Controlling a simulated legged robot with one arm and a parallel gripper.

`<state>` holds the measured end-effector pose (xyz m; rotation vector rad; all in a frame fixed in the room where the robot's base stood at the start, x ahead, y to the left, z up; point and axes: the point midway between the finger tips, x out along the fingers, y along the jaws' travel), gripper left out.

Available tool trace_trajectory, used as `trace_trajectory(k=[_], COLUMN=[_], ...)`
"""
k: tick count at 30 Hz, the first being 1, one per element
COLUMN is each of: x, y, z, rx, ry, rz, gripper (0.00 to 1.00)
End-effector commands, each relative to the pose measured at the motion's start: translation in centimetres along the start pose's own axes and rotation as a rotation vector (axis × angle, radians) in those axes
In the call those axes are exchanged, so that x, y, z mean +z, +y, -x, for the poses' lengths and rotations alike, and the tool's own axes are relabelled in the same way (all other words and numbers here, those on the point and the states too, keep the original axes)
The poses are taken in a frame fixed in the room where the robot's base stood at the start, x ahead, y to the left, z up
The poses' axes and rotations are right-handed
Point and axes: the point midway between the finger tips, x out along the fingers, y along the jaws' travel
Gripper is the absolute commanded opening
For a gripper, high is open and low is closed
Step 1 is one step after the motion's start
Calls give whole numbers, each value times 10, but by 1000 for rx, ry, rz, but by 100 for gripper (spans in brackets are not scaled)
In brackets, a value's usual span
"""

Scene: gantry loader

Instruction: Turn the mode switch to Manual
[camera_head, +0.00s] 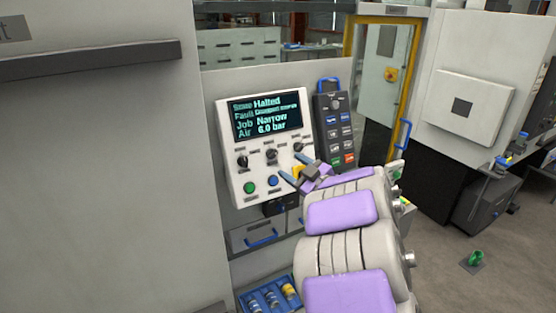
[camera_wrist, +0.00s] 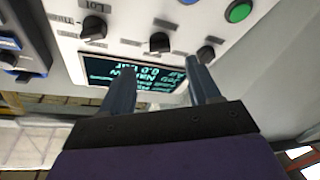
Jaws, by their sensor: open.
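A white control panel (camera_head: 238,188) on the cabinet wall carries a display (camera_head: 267,114) reading "Halted" and three black rotary knobs below it. They are the left knob (camera_head: 242,162), middle knob (camera_head: 271,155) and right knob (camera_head: 299,147). Their labels are too small to read, so I cannot tell which is the mode switch. In the wrist view the panel is inverted, and the middle knob (camera_wrist: 160,42) shows beyond the gap between my fingers. My gripper (camera_head: 295,170) is open and empty at the panel's lower right; it also shows in the wrist view (camera_wrist: 160,70).
A green button (camera_head: 250,188) and blue button (camera_head: 273,181) sit below the knobs. A yellow part (camera_head: 298,171) is partly hidden by my gripper. A black pendant (camera_head: 335,130) hangs right of the panel. A blue tray (camera_head: 268,298) sits below.

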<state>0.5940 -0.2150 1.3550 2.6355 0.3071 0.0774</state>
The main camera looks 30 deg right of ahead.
Motion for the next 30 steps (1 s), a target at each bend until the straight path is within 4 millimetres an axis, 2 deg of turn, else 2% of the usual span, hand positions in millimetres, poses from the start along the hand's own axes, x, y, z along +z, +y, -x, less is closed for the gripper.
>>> trace_trajectory(k=[1,6,12,17,25,30], x=[0,0,0,0,0,0], y=[-2,-2,-1,0,0,0], z=[-12,-42,-64,-71,-72,-72], rx=[-4,-3,-1,1,1,1], ry=[2,1,0,-1,-2,-2], rz=[1,2,0,1,1,1], gripper=[62,62,62,62,61,44])
